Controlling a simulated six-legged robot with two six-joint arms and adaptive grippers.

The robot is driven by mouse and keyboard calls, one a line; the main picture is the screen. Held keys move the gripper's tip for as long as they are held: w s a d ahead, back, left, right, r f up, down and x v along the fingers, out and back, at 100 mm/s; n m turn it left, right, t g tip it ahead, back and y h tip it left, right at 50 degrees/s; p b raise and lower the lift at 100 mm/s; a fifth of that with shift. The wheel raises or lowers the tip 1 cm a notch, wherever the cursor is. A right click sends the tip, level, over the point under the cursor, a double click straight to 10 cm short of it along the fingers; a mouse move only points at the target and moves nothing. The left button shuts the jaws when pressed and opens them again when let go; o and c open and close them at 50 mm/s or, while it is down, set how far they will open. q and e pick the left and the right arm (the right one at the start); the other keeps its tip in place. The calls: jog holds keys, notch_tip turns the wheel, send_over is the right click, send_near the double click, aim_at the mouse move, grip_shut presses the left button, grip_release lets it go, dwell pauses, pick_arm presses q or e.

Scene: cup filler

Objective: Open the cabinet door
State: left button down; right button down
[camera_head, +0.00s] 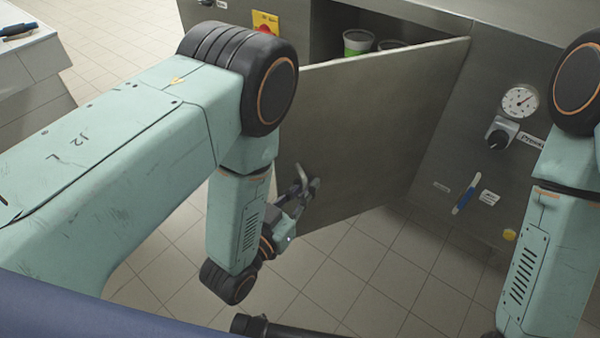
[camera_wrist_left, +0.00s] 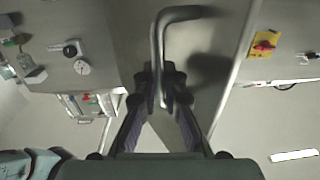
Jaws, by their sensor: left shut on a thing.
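The grey metal cabinet door (camera_head: 375,120) stands partly open, swung outward from its hinge side at the right. The dark cabinet opening (camera_head: 325,30) shows behind its top edge. My left gripper (camera_head: 303,188) is at the free side of the door, shut on the handle, which is mostly hidden by the fingers in the head view. In the left wrist view, the bent metal handle (camera_wrist_left: 156,45) runs down between the two dark fingers of my left gripper (camera_wrist_left: 163,95). The door panel (camera_wrist_left: 215,70) lies behind it. My right arm shows at the right, but its gripper is out of view.
A green-and-white cup (camera_head: 357,42) and another cup (camera_head: 391,44) stand inside the cabinet. Tiled floor (camera_head: 375,270) lies open below the door.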

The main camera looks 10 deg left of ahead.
pick_arm(q)
jog(key=shift+s+d+f, duration=0.15)
jog(key=shift+s, duration=0.25)
jog(key=c, duration=1.4)
grip_release()
jog(key=shift+c, duration=0.2)
jog(key=shift+w, duration=0.1)
